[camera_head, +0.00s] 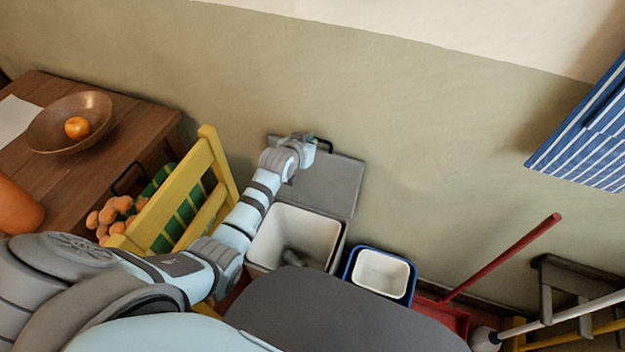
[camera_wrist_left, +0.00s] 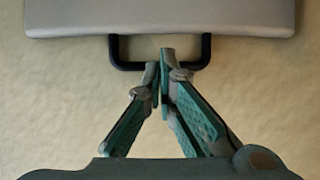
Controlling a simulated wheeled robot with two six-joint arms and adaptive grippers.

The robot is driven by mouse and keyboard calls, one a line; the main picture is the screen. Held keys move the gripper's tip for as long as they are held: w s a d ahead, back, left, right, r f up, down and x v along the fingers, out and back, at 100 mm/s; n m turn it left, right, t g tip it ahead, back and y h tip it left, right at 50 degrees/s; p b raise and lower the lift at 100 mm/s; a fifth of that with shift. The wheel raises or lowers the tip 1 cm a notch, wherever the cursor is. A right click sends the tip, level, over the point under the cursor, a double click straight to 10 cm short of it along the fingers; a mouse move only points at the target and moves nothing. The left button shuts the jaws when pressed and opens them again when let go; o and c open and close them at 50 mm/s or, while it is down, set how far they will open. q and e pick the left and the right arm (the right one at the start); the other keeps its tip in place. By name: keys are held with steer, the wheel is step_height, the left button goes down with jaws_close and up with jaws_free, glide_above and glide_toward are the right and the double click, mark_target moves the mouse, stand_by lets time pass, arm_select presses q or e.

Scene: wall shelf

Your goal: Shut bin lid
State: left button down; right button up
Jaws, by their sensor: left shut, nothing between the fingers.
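The grey bin lid (camera_head: 332,183) stands open, tilted up against the wall behind the bin. Its black handle (camera_head: 322,143) is at the lid's far edge; in the left wrist view the handle (camera_wrist_left: 124,57) hangs from the lid's edge (camera_wrist_left: 160,18). The bin (camera_head: 300,222) below is open, with a pale inside and something grey in it. My left gripper (camera_head: 308,148) is at the lid's handle end. In the left wrist view its fingertips (camera_wrist_left: 160,62) are together, overlapping the handle's bar in the picture; I cannot tell whether they touch it. My right gripper is not in view.
A yellow chair (camera_head: 209,150) stands left of the bin, close to my left arm. A wooden table (camera_head: 128,104) holds a bowl (camera_head: 50,133) with an orange fruit. A blue and white bin (camera_head: 382,272) and a red-handled tool (camera_head: 505,255) are to the right.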

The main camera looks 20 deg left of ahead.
arm_select(q)
steer(key=shift+f+b, duration=0.6)
steer(key=shift+f, duration=0.3)
stand_by(0.4)
steer(key=shift+s+p, duration=2.8)
steer(key=shift+s, duration=0.2)
step_height(320, 180, up, 10)
steer(key=p, duration=1)
steer(key=shift+d+f, duration=0.15)
steer(key=shift+w, duration=0.1)
